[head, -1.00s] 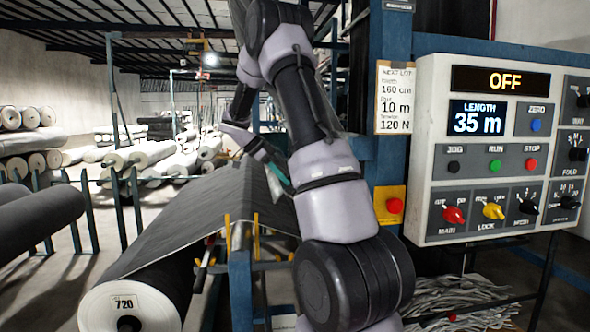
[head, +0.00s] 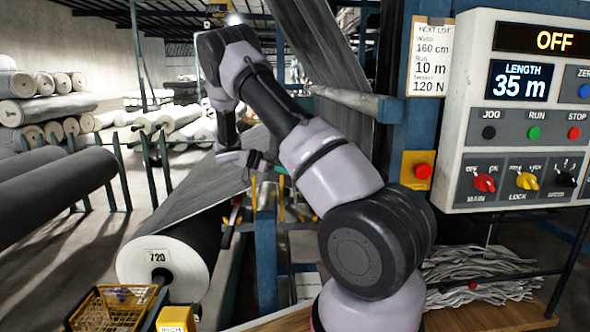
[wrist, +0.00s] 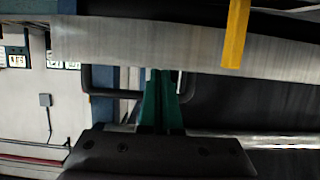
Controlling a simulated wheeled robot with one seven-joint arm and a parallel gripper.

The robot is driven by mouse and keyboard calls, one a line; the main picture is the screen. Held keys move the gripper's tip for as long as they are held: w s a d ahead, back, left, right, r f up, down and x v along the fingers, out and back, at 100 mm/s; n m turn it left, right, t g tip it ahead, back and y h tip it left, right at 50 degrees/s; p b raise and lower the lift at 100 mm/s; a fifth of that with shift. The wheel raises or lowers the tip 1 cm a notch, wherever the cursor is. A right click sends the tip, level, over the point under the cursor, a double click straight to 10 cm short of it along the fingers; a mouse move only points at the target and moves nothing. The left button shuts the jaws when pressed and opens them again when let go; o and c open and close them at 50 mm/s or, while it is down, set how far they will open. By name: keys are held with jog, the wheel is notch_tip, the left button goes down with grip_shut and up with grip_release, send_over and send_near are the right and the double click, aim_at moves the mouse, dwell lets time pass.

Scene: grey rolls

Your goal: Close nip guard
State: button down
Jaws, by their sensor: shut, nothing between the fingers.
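My gripper (head: 281,171) is at the machine's rollers, partly hidden behind my arm in the head view. In the wrist view its green fingers (wrist: 162,100) are together with nothing between them. Their tips are close to the lower edge of a wide pale grey band (wrist: 140,42); I cannot tell whether they touch it. A dark bent handle-like bar (wrist: 88,92) is just left of the fingers. A yellow strip (wrist: 236,35) crosses the band at the right. I cannot tell for certain which part is the nip guard, or how far it is open.
The control panel (head: 465,150) at the right reads OFF and 35 m. A red button on a yellow box (head: 422,171) is on the blue post. A roll marked 720 (head: 190,285) and a yellow basket (head: 105,308) are at the lower left. Dark rolls (head: 55,190) lie farther left.

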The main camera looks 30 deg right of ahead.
jog(key=shift+s+f, duration=0.1)
jog(key=shift+f, duration=0.15)
jog(key=shift+a, duration=0.15)
jog(key=v, duration=1)
jog(key=shift+w+a+r, duration=0.15)
jog(key=shift+w+r, duration=0.1)
jog(key=shift+r, duration=0.2)
jog(key=s+r+n+t+y, duration=0.4)
jog(key=s+r+n+y, duration=0.55)
jog(key=s+r, duration=0.4)
jog(key=s+a+r+n+t+y, duration=0.2)
jog(key=s+a+r+n+t, duration=0.1)
jog(key=s, duration=0.6)
jog(key=s+a+r+n+t+y, duration=0.3)
jog(key=s+a+n+t, duration=0.1)
jog(key=s, duration=0.5)
jog(key=shift+s+a+n+t, duration=0.2)
jog(key=shift+s+n+t, duration=0.15)
jog(key=shift+n+t, duration=0.5)
jog(key=shift+y, duration=0.25)
